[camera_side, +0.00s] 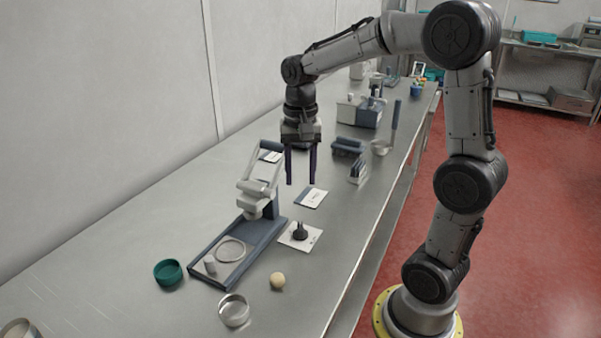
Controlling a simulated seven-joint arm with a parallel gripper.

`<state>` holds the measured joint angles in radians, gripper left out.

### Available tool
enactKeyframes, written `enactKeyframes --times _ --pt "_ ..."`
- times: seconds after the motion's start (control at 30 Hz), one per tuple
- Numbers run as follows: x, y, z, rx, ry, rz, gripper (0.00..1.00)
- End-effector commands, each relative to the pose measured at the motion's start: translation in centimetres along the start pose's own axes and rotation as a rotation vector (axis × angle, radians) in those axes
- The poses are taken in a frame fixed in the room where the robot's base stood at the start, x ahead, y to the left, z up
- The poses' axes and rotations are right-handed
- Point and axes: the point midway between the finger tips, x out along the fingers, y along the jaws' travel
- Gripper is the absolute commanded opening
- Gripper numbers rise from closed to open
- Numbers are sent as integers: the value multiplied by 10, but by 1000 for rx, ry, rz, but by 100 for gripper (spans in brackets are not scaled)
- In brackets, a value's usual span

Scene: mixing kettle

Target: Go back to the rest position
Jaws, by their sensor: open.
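My gripper (301,182) hangs above the steel table, pointing down. Its two dark fingers are apart, with nothing visible between them. It is above and to the right of a dark-blue stand (262,236) with a grey lever press, and appears apart from it. My arm arches over the table from its base at the lower right.
The steel table (120,240) runs along a grey wall. A white card with a dark knob (300,232), a pale ball (277,280), a metal ring (234,310) and a teal dish (168,271) lie near the front. Blue-grey containers (369,112) stand farther back.

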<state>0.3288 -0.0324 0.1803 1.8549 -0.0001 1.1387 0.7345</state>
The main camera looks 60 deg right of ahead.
Motion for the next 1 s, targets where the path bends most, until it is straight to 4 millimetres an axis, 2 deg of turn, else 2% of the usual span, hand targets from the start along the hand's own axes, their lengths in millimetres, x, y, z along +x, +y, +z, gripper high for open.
enactKeyframes --times 0.27,0.37,0.47,0.6,0.67,0.8,1.0 --pt "0 -1 1 -4 1 -1 48" --pt "-12 -6 7 -28 27 -25 48" --pt "-32 -6 27 -72 70 -69 48" --pt "-56 9 72 -205 150 -150 48" --pt "-61 18 90 -290 188 -185 48" --pt "-61 42 128 -512 277 -253 48" --pt "-40 71 160 -826 395 -296 48"
